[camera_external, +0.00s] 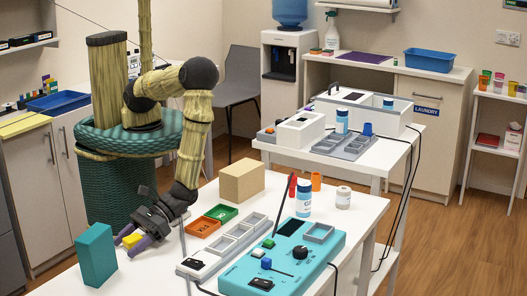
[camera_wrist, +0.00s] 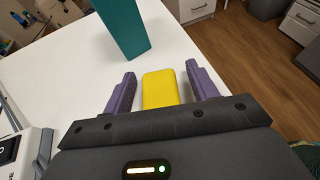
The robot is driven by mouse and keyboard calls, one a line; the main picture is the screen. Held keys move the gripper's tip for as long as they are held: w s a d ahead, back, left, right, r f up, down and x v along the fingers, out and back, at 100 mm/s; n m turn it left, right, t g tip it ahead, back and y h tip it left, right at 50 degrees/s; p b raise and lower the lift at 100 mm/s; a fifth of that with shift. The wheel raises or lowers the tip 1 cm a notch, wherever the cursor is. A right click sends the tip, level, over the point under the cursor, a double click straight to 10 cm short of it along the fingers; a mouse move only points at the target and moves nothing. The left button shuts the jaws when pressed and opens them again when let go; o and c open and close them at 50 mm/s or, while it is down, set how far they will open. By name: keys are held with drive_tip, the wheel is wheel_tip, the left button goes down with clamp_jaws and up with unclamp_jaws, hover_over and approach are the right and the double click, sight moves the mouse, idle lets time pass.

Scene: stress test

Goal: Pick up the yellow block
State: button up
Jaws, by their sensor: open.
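The yellow block (camera_wrist: 160,88) lies on the white table (camera_wrist: 75,85) and shows in the wrist view between the two purple fingers of my gripper (camera_wrist: 161,92). The fingers are apart, with a visible gap on each side of the block. The block's near end is hidden behind the gripper body. In the external view the yellow block (camera_external: 132,241) is small and partly hidden by my gripper (camera_external: 133,240), which is low at the table's left front edge.
A teal box (camera_external: 97,255) stands upright close to my gripper, and it also shows beyond the block in the wrist view (camera_wrist: 122,25). A tan box (camera_external: 241,181), orange and green trays, a grey compartment tray and a teal control panel (camera_external: 290,262) occupy the table's right.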

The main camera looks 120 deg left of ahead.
sight(129, 239)
drive_tip(key=c, duration=1.1)
drive_tip(key=shift+o, duration=0.2)
drive_tip(key=shift+r, duration=0.15)
wheel_tip(129, 239, up, 10)
drive_tip(key=shift+f+b, duration=0.15)
drive_tip(key=shift+b, duration=0.25)
